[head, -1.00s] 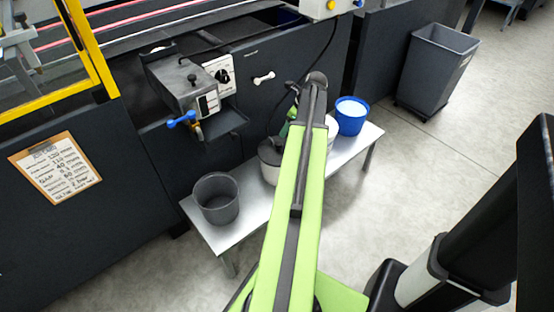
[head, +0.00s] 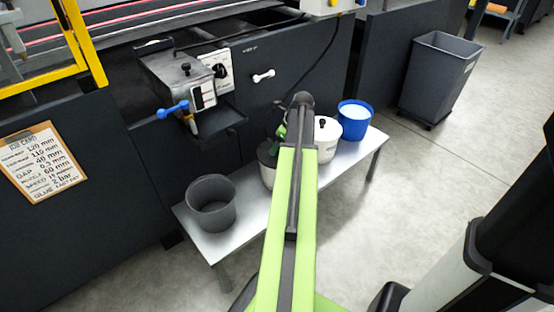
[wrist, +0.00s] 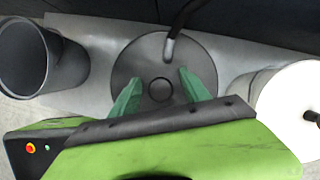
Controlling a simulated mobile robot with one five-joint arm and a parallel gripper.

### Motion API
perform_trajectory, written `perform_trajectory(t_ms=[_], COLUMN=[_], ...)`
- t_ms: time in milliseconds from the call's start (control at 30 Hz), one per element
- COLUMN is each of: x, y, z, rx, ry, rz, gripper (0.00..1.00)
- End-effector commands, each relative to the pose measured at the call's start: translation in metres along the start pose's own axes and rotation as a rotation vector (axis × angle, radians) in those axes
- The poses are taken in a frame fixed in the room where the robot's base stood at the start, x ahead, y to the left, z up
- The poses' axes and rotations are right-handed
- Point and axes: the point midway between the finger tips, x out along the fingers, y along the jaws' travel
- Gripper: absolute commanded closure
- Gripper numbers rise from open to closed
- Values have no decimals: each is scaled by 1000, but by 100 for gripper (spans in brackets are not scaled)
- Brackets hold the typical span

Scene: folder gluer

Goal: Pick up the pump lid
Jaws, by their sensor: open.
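A round dark grey lid (wrist: 146,67) with a round knob (wrist: 160,90) at its middle shows in the wrist view; I take it for the pump lid. A dark hose or pipe (wrist: 173,48) meets it at its far side. My gripper (wrist: 161,92) is open above the lid, with one green finger to each side of the knob. I cannot tell the height between fingers and lid. In the head view the grey pot (head: 267,165) under it is mostly hidden by my arm, and only a little of my gripper (head: 281,131) shows.
A metal bench (head: 247,205) carries a dark open bucket (head: 211,218) on the left, a white lidded pot (head: 327,143) and a blue bucket (head: 354,122) on the right. The dark machine wall (head: 95,155) stands close behind. A grey bin (head: 437,80) stands farther right.

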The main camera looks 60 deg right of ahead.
Motion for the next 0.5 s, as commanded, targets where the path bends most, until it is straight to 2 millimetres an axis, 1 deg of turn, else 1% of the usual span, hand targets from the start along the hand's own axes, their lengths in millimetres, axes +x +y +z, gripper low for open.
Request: perform_trajectory(t_ms=[67,400,467,500], x=[-1,-2,-2,-2], y=[0,0,0,0], z=[0,0,0,0], rx=[0,1,1,1], ry=[0,0,0,0], rz=[0,0,0,0], gripper=[47,92,99,100])
